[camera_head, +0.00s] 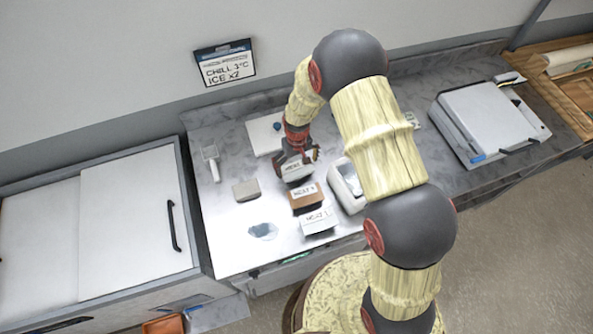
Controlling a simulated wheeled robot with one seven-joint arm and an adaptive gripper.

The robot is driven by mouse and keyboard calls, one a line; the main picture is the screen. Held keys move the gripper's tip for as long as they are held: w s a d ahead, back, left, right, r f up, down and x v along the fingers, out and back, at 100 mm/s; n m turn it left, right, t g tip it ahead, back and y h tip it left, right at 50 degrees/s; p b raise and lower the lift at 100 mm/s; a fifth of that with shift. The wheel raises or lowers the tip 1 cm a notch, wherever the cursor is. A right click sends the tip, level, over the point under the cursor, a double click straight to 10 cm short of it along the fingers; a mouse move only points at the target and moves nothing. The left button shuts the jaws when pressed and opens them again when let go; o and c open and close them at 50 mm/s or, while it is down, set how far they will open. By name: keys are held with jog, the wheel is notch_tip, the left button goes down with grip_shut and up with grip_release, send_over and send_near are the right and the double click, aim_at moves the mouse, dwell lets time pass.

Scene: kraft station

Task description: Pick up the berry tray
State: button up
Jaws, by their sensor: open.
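Three small labelled trays stand in a row on the counter. The farthest one, a pale tray (297,173), is directly under my gripper (298,157) and partly hidden by it. Its label is too small to read surely, so I cannot confirm it is the berry tray. My gripper is open and points down, its fingers spread at the tray's far side. I cannot tell whether they touch it. Nearer are a brown tray (308,203) and a white tray (319,226), whose labels seem to read MEAT.
A white device (347,187) stands close right of the trays. A grey block (246,190), a scraper-like tool (211,161) and a puddle-like patch (262,231) lie left. A white board (262,134) lies behind. A large grey appliance (491,122) stands far right.

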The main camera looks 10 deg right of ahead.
aim_at(297, 169)
notch_tip(297, 169, down, 3)
jog(key=shift+f, duration=0.15)
jog(key=shift+s, duration=0.1)
jog(key=shift+c, duration=1.2)
jog(key=c, duration=0.7)
